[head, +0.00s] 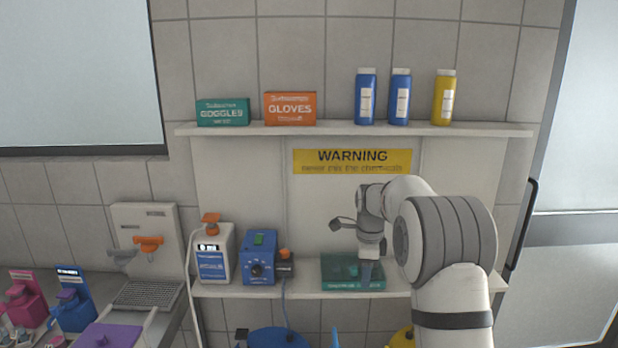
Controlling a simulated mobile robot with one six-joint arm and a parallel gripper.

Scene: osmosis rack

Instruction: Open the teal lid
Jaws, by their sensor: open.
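A teal box (335,277) with a flat dark teal lid sits on the lower shelf, right of centre. The lid looks closed and lies flat, with a small brighter teal piece (353,270) on top. My gripper (368,280) points down in front of the right half of the box and hides part of it. It is open and seems empty. I cannot tell whether its fingers touch the lid.
The upper shelf (330,129) with boxes and bottles spans above. A yellow warning sign (352,161) hangs behind.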

